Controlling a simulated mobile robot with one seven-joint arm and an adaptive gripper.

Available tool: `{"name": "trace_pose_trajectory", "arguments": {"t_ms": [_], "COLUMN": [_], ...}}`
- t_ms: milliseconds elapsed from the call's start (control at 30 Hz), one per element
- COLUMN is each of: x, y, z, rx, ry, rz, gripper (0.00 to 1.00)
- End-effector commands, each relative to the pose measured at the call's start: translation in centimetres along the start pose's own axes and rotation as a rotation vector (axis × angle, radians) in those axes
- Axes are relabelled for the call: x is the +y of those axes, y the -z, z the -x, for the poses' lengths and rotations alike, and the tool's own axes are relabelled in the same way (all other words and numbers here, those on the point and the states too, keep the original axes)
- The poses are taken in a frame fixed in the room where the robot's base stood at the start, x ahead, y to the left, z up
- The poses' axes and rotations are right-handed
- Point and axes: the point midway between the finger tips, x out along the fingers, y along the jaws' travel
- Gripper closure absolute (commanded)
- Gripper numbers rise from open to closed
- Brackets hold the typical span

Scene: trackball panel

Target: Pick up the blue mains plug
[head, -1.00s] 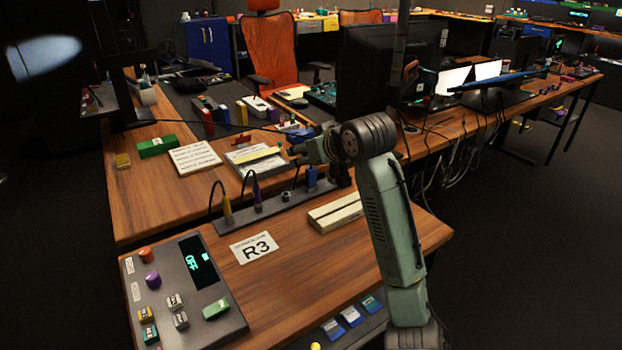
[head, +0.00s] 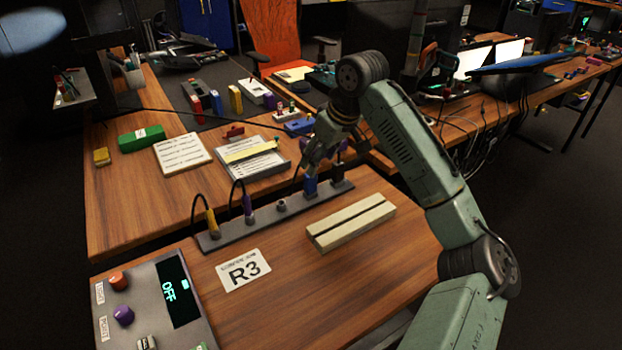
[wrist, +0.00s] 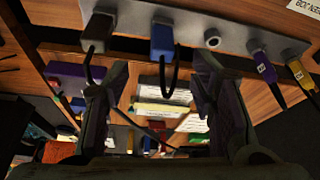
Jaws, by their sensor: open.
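The blue mains plug (head: 310,187) stands in a grey socket strip (head: 218,238), between an empty round socket and a dark plug. It also shows in the wrist view (wrist: 162,38), near the top centre, with its dark cable looping toward the camera. My gripper (head: 315,160) is just above the blue plug in the head view, partly covering its top and cable. In the wrist view my gripper (wrist: 160,70) is open, one finger on each side of the blue plug's cable. The plug's body lies beyond the fingertips, and I see no contact with it.
A black plug (wrist: 97,32) stands left of the blue one in the wrist view. A purple plug (head: 247,207) and a yellow plug (head: 212,222) stand farther along the strip. A cream two-bar block (head: 350,223) lies in front. The control box (head: 140,290) shows OFF.

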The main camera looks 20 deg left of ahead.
Motion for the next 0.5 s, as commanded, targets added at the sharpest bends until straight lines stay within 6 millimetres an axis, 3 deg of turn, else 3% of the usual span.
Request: {"name": "trace_pose_trajectory", "arguments": {"t_ms": [300,500], "x": [-0.1,-0.3], "y": [0.3,0.6], "z": [-2.8,-5.9], "rx": [0.0,0.0], "ry": [0.0,0.0], "rz": [0.0,-0.001], "gripper": [0.49,0.49]}}
